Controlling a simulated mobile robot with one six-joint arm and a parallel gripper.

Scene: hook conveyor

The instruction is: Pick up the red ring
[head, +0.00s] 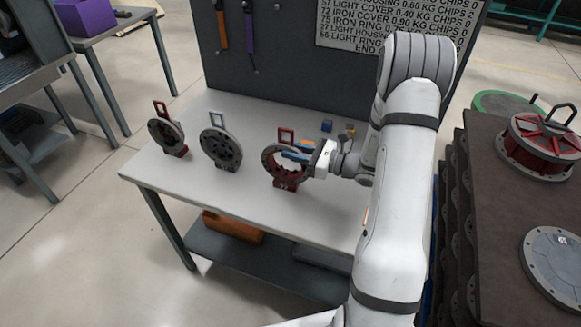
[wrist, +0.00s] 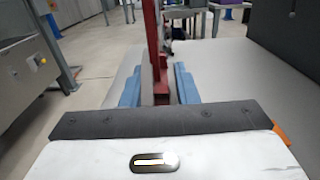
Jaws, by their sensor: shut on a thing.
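The red ring (head: 268,160) stands upright on the white table, with a square red loop on top and a small red foot under it. My gripper (head: 297,155), with blue fingers, reaches it from the right and is shut on the ring's near side. In the wrist view, the red ring (wrist: 152,40) shows edge-on as a narrow red upright between the two blue fingers of my gripper (wrist: 159,88). The ring appears to rest on the table; part of its right side is hidden by the fingers.
A dark ring (head: 220,148) and a grey ring with a red loop (head: 165,132) stand to the left on the table (head: 200,185). A dark board (head: 290,60) rises behind. Small blue (head: 327,125) and yellow blocks lie behind my gripper. Dark stacked trays stand at right.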

